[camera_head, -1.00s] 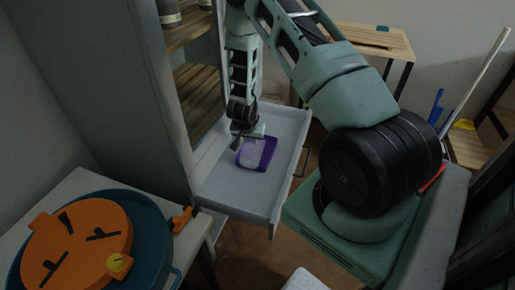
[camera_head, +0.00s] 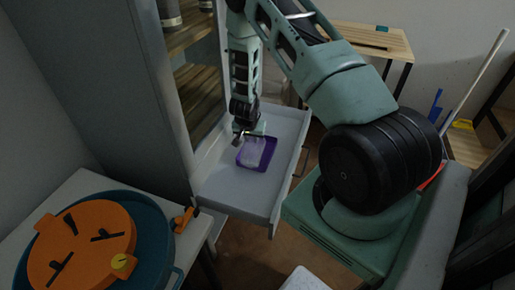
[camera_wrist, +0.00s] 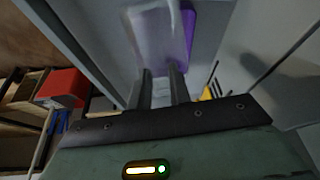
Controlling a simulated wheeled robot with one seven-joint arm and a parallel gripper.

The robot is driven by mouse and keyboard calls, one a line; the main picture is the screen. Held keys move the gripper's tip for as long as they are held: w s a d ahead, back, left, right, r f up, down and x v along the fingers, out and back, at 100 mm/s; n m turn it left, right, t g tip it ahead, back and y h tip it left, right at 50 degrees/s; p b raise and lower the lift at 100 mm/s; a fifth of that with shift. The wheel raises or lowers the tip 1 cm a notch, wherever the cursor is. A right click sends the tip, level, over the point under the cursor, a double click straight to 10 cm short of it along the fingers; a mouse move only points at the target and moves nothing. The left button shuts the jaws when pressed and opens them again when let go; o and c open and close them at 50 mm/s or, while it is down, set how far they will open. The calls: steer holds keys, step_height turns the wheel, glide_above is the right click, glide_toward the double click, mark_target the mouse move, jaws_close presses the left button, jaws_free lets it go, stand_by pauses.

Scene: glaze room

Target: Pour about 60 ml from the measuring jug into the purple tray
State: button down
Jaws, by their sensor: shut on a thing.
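The purple tray (camera_head: 242,155) lies in the open pale drawer in the head view. The clear measuring jug (camera_head: 254,150) is above the tray, covering part of it, and looks tilted. My gripper (camera_head: 243,134) is at the jug's upper side, shut on it. In the wrist view the jug (camera_wrist: 158,35) is blurred and see-through at the fingertips, and a strip of the purple tray (camera_wrist: 188,30) shows beside it. I cannot see the liquid level or any stream clearly.
The drawer (camera_head: 225,188) has free floor around the tray and raised walls. A cabinet stands left of it. A side table holds an orange disc-shaped object (camera_head: 80,245) on a blue round one (camera_head: 150,235). A wooden table (camera_head: 375,42) stands behind.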

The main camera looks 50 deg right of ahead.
mark_target(249, 149)
steer(key=shift+w+d+y+p, duration=0.3)
steer(key=shift+d+p, duration=0.15)
steer(key=shift+p, duration=0.35)
steer(key=shift+f, duration=0.1)
steer(key=a+h+b, duration=0.1)
steer(key=b, duration=0.2)
steer(key=s+a+f+t+h+b, duration=0.1)
steer(key=b, duration=0.2)
steer(key=s+a+f+h+b, duration=0.1)
steer(key=a+b, duration=0.1)
steer(key=b, duration=0.2)
steer(key=shift+a+f+t, duration=0.1)
steer(key=shift+f+t, duration=0.05)
steer(key=shift+t, duration=0.15)
steer(key=shift+s+a+r+h, duration=0.2)
steer(key=shift+r+h, duration=0.15)
steer(key=shift+h, duration=0.15)
steer(key=shift+d+r, duration=0.1)
steer(key=shift+r, duration=0.15)
steer(key=shift+s+a+t+h+b, duration=0.2)
steer(key=shift+t+h+b, duration=0.2)
steer(key=shift+b, duration=0.2)
steer(key=shift+f, duration=0.15)
